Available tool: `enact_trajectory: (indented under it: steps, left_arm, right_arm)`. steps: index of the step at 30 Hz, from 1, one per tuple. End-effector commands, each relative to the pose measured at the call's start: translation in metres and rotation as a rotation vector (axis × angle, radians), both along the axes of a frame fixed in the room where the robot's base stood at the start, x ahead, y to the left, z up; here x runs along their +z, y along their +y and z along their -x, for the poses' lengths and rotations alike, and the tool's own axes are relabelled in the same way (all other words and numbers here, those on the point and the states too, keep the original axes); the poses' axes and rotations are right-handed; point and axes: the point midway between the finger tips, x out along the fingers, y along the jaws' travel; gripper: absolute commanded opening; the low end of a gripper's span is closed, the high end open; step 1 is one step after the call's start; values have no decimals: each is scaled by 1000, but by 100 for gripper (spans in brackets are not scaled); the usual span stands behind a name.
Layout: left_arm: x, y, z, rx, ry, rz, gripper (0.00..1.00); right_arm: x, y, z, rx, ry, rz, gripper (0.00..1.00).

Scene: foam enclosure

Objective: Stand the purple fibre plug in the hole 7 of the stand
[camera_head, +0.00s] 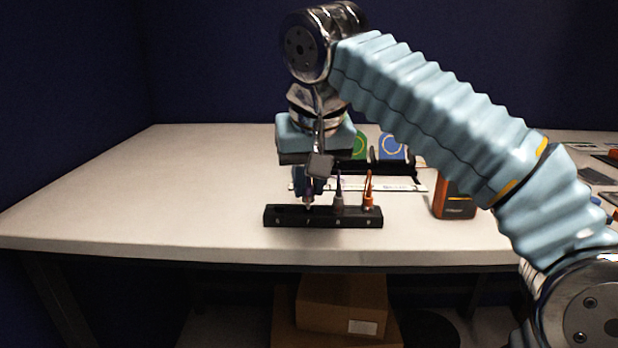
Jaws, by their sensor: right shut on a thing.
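The black stand (323,223) lies along the near part of the table, with small marks on its front that are too small to read. My right gripper (312,181) points down over the left half of the stand. It is shut on the purple fibre plug (309,192), which is mostly hidden by the gripper. The plug looks about upright, with its pale tip at the stand's top. I cannot tell whether the tip is inside a hole. My left gripper is out of view.
Behind the stand is a dark rack with a green item (360,146) and a blue item (391,147). An orange and black device (454,200) stands to the right, beneath my right arm. The left part of the white table (150,205) is clear.

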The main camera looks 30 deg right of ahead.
Motion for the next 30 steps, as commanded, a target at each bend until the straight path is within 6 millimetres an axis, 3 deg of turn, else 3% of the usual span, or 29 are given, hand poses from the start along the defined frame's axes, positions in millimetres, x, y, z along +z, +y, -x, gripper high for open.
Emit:
enact_trajectory:
  steps: [23,24,30]
  left_arm:
    - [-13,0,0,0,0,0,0]
    - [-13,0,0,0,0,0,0]
    - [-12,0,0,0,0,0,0]
  right_arm:
    - [-17,0,0,0,0,0,0]
    - [-16,0,0,0,0,0,21]
    - [-16,0,0,0,0,0,50]
